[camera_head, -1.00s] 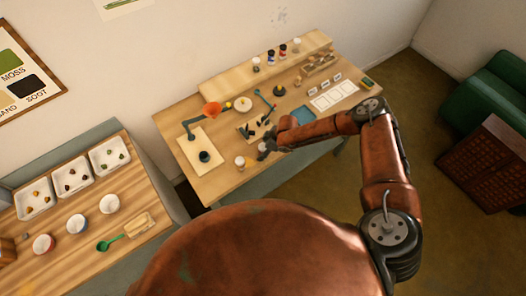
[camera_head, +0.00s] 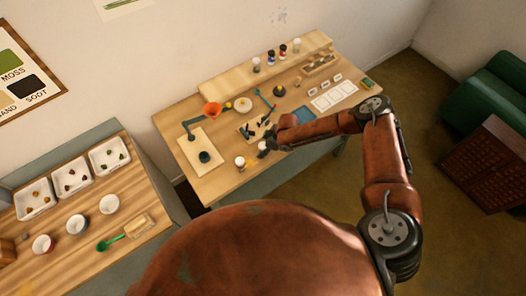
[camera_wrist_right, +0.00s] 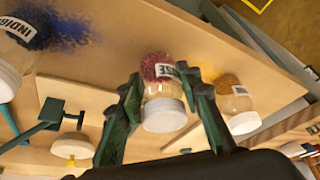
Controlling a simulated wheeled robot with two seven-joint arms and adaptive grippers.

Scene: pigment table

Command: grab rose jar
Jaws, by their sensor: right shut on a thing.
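The rose jar (camera_wrist_right: 162,88) is a clear jar with dark rose powder, a white lid and a partly hidden label ending in "SE". It is between the two fingers of my right gripper (camera_wrist_right: 160,105) in the wrist view, and the fingers are shut on it. In the head view my right gripper (camera_head: 265,150) is low over the near part of the pigment table (camera_head: 222,186); the held jar is too small to make out there. My left gripper is not in view.
In the wrist view an indigo jar (camera_wrist_right: 14,60) with blue powder is at left and an ochre-powder jar (camera_wrist_right: 236,103) is close at right. A white-topped jar (camera_head: 240,162) stands beside the gripper. Several jars stand on the back shelf (camera_head: 225,85).

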